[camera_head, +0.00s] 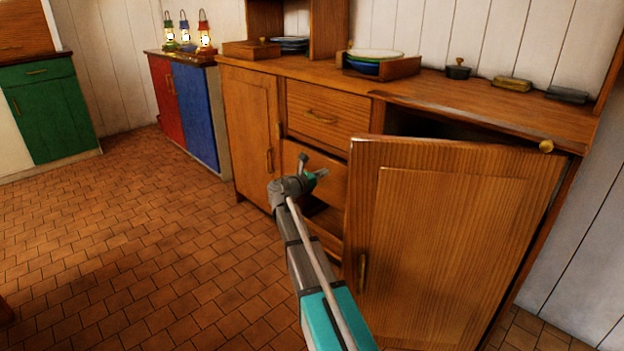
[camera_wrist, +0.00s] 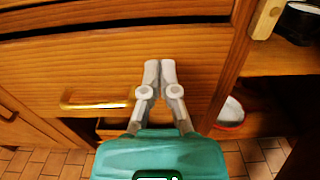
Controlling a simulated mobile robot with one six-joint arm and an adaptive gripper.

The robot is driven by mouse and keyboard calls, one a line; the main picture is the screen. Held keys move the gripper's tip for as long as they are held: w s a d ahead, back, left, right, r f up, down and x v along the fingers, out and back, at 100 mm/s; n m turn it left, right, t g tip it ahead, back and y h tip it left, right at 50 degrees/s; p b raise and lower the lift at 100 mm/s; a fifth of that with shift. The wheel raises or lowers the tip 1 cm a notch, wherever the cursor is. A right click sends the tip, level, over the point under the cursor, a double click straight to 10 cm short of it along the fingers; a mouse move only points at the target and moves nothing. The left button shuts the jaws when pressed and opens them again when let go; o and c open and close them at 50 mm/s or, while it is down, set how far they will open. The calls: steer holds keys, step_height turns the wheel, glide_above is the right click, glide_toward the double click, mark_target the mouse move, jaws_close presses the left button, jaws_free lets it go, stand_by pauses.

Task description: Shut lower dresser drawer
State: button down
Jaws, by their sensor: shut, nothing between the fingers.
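The lower dresser drawer (camera_head: 332,177) is in the middle bay of the wooden dresser, below the upper drawer (camera_head: 318,112). In the wrist view its plain wooden front (camera_wrist: 75,72) fills the middle, with a brass handle (camera_wrist: 97,102) left of my fingers. A dark gap runs along its top edge; how far it stands out is hard to tell. My gripper (camera_head: 318,174) is in front of this drawer, partly hiding it. In the wrist view my gripper (camera_wrist: 160,65) is shut and empty, fingertips at the drawer front, right of the handle; contact is unclear.
The dresser's right door (camera_head: 450,240) stands open close to the right of my arm. A red-rimmed bowl (camera_wrist: 230,112) sits inside the open right compartment. The left dresser door (camera_head: 248,130) is closed. The tiled floor (camera_head: 150,240) at left is clear.

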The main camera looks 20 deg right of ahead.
mark_target(338, 165)
steer(key=shift+x, duration=2.7)
steer(key=x, duration=0.3)
steer(key=shift+w+d, duration=0.15)
steer(key=shift+d, duration=0.35)
steer(key=v, duration=1.4)
steer(key=shift+a, duration=0.35)
